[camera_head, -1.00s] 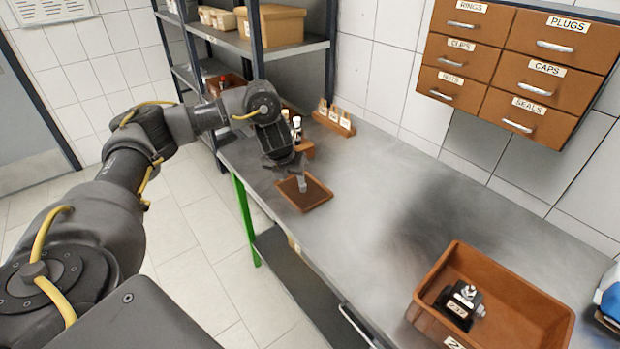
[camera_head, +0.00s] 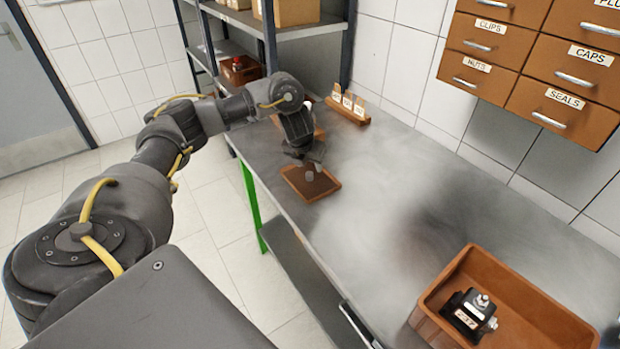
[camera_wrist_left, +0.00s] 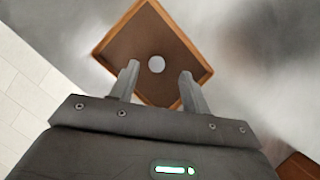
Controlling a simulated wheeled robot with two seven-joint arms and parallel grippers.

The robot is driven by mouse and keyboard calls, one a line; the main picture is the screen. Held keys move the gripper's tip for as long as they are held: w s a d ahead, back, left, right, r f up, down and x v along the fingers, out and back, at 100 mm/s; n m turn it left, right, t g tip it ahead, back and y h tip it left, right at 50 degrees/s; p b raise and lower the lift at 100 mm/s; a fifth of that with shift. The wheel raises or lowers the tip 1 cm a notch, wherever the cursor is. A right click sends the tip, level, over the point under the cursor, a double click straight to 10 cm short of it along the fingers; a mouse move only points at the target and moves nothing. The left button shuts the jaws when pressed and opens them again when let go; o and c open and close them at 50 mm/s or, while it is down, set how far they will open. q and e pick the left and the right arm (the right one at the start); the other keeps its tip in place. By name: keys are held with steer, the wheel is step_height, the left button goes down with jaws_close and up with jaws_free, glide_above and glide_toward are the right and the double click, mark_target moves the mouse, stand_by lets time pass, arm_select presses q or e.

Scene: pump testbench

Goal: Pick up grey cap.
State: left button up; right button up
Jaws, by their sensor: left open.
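The grey cap (camera_wrist_left: 156,63) is small and round. It lies in a shallow brown tray (camera_wrist_left: 188,38) and shows between my left fingertips in the left wrist view. In the head view the tray (camera_head: 328,193) is on the metal bench, with the grey cap (camera_head: 310,176) just below the fingers. My left gripper (camera_head: 315,163) points down over the tray; it also shows in the wrist view (camera_wrist_left: 159,71), open, with nothing held. How high its tips are above the cap is hard to tell. My right gripper is not in view.
A brown bin (camera_head: 540,323) with a black pump part (camera_head: 468,312) stands at the front right of the bench. A small rack with upright cards (camera_head: 347,108) is behind the tray. Labelled drawers (camera_head: 545,62) hang on the wall. The middle of the bench is clear.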

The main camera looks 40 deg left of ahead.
mark_target(310, 173)
arm_select(q)
steer(key=shift+f, duration=0.15)
steer(key=x, duration=0.2)
steer(key=b+x, duration=0.1)
steer(key=x, duration=0.1)
steer(key=shift+a+f+b, duration=0.2)
steer(key=shift+f+b, duration=0.1)
steer(key=shift+f, duration=0.15)
steer(key=shift+s, duration=0.1)
steer(key=shift+r, duration=0.1)
steer(key=shift+c, duration=0.2)
jaws_close()
